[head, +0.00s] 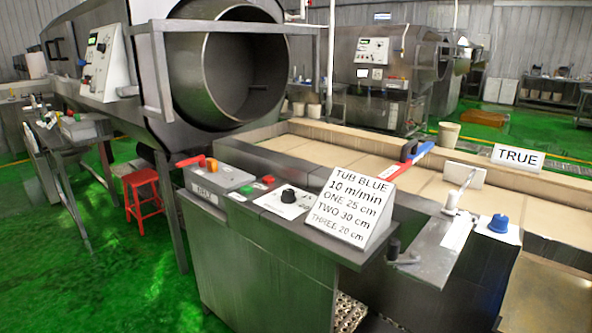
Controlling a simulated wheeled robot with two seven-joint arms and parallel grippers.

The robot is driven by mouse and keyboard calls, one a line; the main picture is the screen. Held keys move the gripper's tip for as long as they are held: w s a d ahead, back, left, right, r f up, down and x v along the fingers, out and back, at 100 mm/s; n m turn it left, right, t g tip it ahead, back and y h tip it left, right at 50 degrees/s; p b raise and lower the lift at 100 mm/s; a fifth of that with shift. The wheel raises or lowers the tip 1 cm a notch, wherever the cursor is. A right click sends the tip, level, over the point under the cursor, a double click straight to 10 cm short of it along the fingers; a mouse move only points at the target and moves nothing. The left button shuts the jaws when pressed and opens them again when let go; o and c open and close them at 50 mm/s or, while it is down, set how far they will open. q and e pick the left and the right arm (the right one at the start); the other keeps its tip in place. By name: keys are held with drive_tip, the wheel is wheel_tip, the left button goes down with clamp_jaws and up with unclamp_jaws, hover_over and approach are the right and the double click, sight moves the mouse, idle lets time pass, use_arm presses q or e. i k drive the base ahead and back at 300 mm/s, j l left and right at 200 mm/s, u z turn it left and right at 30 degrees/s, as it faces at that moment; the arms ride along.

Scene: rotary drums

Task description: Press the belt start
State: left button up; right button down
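A steel control stand (265,255) is at the front centre. On its top is a grey box (220,177) with a red handle (190,161) and an orange piece (211,165). Beside the box are a green button (246,190) and a red button (268,179). A white plate with a black knob (288,195) is to their right. The tan belt (340,152) runs behind the stand. Neither of my grippers is in view.
A white sign (347,208) reading "TUB BLUE 10 m/min" stands right of the knob. A lever with a black grip (393,249), a blue knob (498,223) and a "TRUE" sign (517,158) are further right. A large drum (230,70) is behind; a red stool (143,195) is left.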

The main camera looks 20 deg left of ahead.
sight(245, 190)
drive_tip(key=i+j, duration=0.2)
drive_tip(key=j, duration=0.15)
drive_tip(key=i+j, duration=0.25)
drive_tip(key=i+j+z, duration=0.1)
drive_tip(key=j, duration=0.35)
drive_tip(key=i+j, duration=0.3)
drive_tip(key=i+j+z, duration=0.1)
drive_tip(key=i+j, duration=0.15)
drive_tip(key=j, duration=0.15)
drive_tip(key=i+j, duration=0.2)
drive_tip(key=j, duration=0.15)
